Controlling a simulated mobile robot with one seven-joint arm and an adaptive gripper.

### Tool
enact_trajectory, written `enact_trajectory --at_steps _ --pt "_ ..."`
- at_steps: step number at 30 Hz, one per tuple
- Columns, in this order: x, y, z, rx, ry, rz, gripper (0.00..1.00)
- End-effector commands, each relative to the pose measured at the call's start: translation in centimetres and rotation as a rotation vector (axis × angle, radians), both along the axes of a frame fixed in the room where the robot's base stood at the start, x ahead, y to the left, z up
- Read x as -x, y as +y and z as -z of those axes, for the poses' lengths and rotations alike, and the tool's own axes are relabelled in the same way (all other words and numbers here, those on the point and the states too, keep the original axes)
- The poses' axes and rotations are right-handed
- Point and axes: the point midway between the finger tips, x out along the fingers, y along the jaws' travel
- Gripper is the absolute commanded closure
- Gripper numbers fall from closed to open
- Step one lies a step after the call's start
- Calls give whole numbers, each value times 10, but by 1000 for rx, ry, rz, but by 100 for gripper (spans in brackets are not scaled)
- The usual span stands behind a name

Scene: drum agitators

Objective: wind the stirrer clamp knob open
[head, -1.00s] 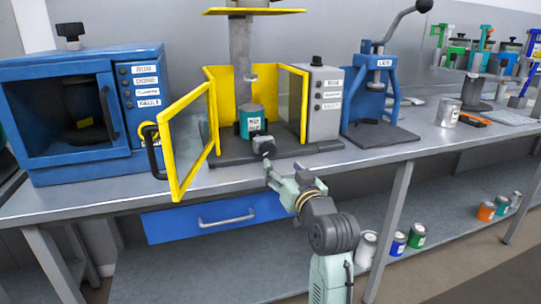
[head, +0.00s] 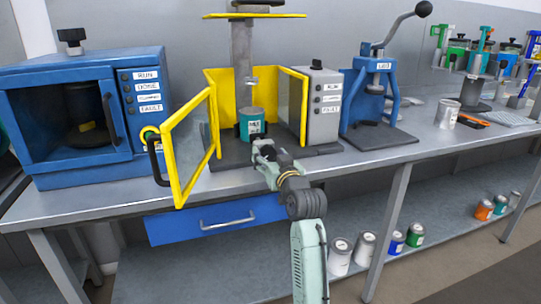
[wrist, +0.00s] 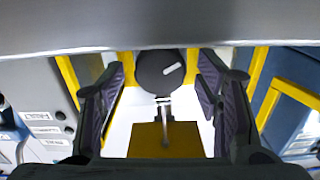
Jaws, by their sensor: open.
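The stirrer clamp knob (wrist: 160,69) is round and black with a white line. In the wrist view it sits between the tips of my gripper (wrist: 162,82), with a visible gap on each side. A pale rod lies below it in that view. In the head view my gripper (head: 268,154) is at the front of the yellow-framed stirrer, just below the teal can (head: 251,126). The knob is largely hidden there by my gripper. My gripper is open, with nothing held. I cannot tell how deep its fingers reach around the knob.
The yellow guard door (head: 176,150) stands open left of my gripper. A grey control box (head: 323,105) is at the right, then a blue lever press (head: 376,100). A blue oven (head: 65,165) is at the left. The bench front (head: 112,208) is clear.

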Motion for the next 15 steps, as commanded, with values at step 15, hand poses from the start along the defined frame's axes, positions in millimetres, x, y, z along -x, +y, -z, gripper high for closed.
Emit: enact_trajectory --at_steps 15 --pt "0 0 0 0 0 0 68"
